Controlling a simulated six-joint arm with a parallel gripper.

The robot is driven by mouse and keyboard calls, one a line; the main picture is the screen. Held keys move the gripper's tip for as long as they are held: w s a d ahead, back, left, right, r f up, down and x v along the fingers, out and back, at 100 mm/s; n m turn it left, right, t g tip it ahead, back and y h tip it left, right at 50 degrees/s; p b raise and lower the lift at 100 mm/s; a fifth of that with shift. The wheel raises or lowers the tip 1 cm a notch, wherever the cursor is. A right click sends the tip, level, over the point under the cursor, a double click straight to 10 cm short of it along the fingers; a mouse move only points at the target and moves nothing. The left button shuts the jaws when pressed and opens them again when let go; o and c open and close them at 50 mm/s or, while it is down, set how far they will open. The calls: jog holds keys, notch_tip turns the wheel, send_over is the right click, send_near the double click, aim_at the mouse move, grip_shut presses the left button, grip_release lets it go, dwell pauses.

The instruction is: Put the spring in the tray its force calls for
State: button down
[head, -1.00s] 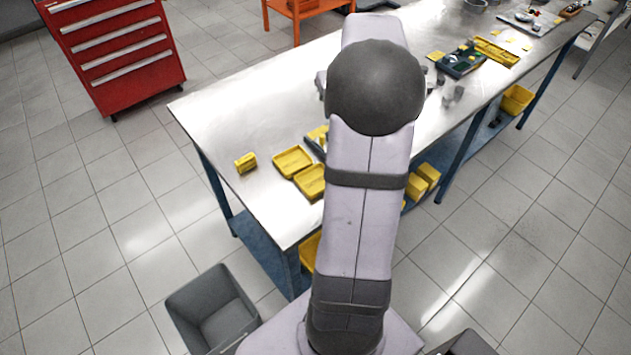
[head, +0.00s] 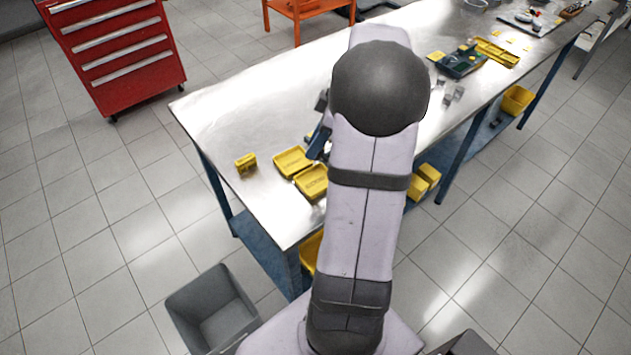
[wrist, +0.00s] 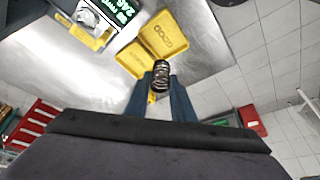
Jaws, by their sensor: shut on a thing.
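My gripper (wrist: 160,88) is shut on a dark coiled spring (wrist: 160,68), held between its two blue fingertips in the wrist view. Two shallow yellow trays lie side by side past the spring: one tray (wrist: 163,36) is lettered, seemingly "GOOD", and the other tray (wrist: 130,60) is partly behind the spring and a finger. In the head view the trays show as a back one (head: 291,161) and a front one (head: 316,186). There my blue gripper (head: 318,143) is near them, mostly hidden by my arm. A green-lit display (wrist: 118,10) shows digits, perhaps 246.
A yellow block (head: 245,162) stands left of the trays on the steel bench (head: 235,110). A yellow and dark item (wrist: 88,24) lies beside the display. The bench's left end is clear.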

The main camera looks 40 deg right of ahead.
jog(key=shift+f+p, duration=1.15)
jog(key=shift+f, duration=2.6)
jog(key=shift+f+p, duration=0.3)
jog(key=shift+f, duration=1)
jog(key=shift+f, duration=0.15)
jog(key=c, duration=1.5)
grip_release()
jog(key=shift+r, duration=0.2)
jog(key=b+v, duration=0.4)
jog(key=v, duration=0.8)
